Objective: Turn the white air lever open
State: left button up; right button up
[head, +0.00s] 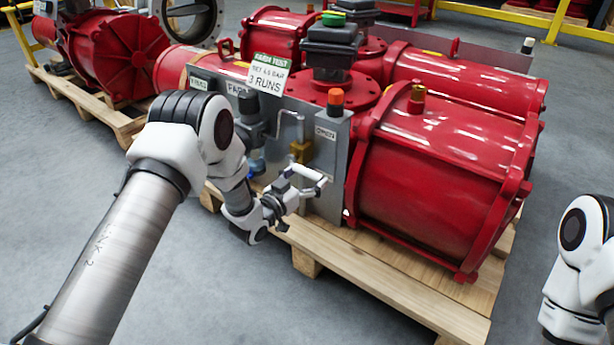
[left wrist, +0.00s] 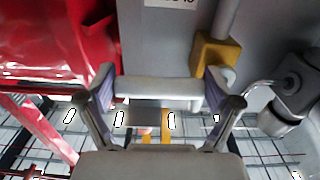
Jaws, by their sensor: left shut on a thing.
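The white air lever (left wrist: 160,88) lies crosswise between the fingers of my left gripper (left wrist: 158,92) in the left wrist view. One fingertip is at each end of its visible part, and the gripper is shut on it. In the head view, my left gripper (head: 308,183) is at the grey panel (head: 327,158), just below the brass valve body (head: 301,152). The brass body also shows in the left wrist view (left wrist: 217,55), right of the lever's middle. The lever's exact angle is hard to tell in the head view. My right gripper is out of view.
The large red actuator (head: 440,160) stands close right of the panel, on a wooden pallet (head: 380,285). A regulator (head: 250,125) and a bent metal tube (head: 285,115) sit left of the brass body. A green-and-white sign (head: 268,75) stands above. Floor in front is clear.

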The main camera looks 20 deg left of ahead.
aim_at(304, 170)
pick_arm(q)
jog(key=shift+r+n+p, duration=0.4)
jog(key=shift+r+p, duration=0.1)
jog(key=shift+p, duration=0.1)
jog(key=r+n+p, duration=0.1)
jog(key=n+p, duration=0.1)
jog(key=r+n+p, duration=0.1)
jog(key=n+p, duration=0.1)
jog(key=r+n+p, duration=0.1)
jog(key=p, duration=0.1)
jog(key=shift+w+a+r+n+p, duration=0.1)
jog(key=shift+a+r+n+p, duration=0.25)
jog(key=shift+a+n+p, duration=0.05)
jog(key=n+p, duration=0.1)
jog(key=a+r+n+p, duration=0.1)
jog(key=shift+w+r+n, duration=0.1)
jog(key=shift+w+n, duration=0.1)
jog(key=shift+n, duration=0.1)
jog(key=n, duration=0.1)
jog(key=a+r+n+p, duration=0.1)
jog(key=n+p, duration=0.1)
jog(key=shift+w+a+r+n, duration=0.15)
jog(key=shift+w+a+n, duration=0.1)
jog(key=shift+n, duration=0.05)
jog(key=shift+w+a+r+n+p, duration=0.25)
jog(key=shift+a+n, duration=0.35)
jog(key=shift+n, duration=0.5)
jog(key=shift+w+a+r+n+p, duration=0.15)
jog(key=shift+a+n, duration=0.4)
jog(key=shift+n, duration=0.55)
